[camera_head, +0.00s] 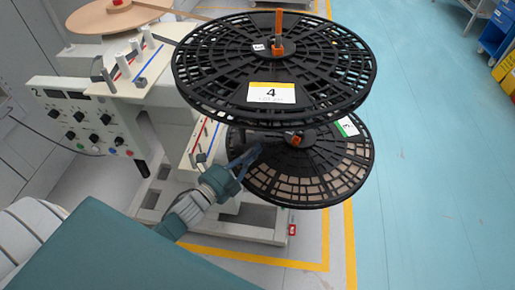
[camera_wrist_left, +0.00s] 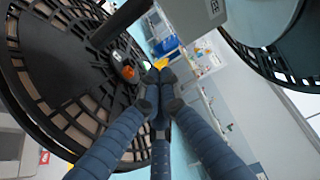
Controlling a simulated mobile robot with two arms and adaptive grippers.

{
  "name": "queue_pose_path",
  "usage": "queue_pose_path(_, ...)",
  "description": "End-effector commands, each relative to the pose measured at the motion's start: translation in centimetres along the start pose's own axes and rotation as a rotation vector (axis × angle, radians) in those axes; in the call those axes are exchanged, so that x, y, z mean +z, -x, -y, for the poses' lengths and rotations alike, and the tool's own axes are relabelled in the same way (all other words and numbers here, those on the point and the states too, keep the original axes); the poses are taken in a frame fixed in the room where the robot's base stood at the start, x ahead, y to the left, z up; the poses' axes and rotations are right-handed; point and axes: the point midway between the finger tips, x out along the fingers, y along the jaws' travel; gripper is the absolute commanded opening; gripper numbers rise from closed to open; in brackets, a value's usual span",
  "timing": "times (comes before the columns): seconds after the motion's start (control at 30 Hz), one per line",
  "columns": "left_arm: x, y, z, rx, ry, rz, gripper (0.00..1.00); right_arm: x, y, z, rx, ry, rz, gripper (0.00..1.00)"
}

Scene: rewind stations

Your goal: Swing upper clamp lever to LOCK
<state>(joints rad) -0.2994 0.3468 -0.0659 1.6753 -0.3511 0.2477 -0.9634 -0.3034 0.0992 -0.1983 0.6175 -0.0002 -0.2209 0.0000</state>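The upper black reel (camera_head: 320,95) carries a label with a 4. An orange lever (camera_head: 279,22) stands up at its hub; no LOCK marking is legible. Below it, the lower black reel (camera_head: 340,185) with brown film has an orange hub part (camera_head: 296,140), which also shows in the left wrist view (camera_wrist_left: 128,72). My left gripper (camera_head: 254,154) is beside the left part of the lower reel, below the upper reel. In the left wrist view its blue fingers (camera_wrist_left: 160,88) come together at the tips, with nothing seen held. My right gripper is not in view.
A white machine stand with a knob panel (camera_head: 88,122) is at left, with a wooden disc (camera_head: 112,16) above. Blue floor (camera_head: 440,190) is clear at right. A blue cart (camera_head: 495,35) and yellow boxes stand at the far right.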

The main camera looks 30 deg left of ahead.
Motion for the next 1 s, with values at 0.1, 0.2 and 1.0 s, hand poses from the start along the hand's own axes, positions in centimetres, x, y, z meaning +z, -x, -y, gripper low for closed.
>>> queue_pose_path(0.1, 0.1, 2.3, -0.5, 0.004, -0.002, 0.001, 0.0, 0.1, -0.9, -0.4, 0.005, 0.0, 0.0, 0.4)
queue_pose_path(0.2, 0.0, 4.1, -0.6, 0.003, -0.001, 0.001, 0.0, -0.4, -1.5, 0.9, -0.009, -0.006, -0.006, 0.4)
queue_pose_path(1.0, 0.1, 7.2, -0.3, 0.0, -0.002, 0.001, 0.0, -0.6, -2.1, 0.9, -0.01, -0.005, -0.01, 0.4)
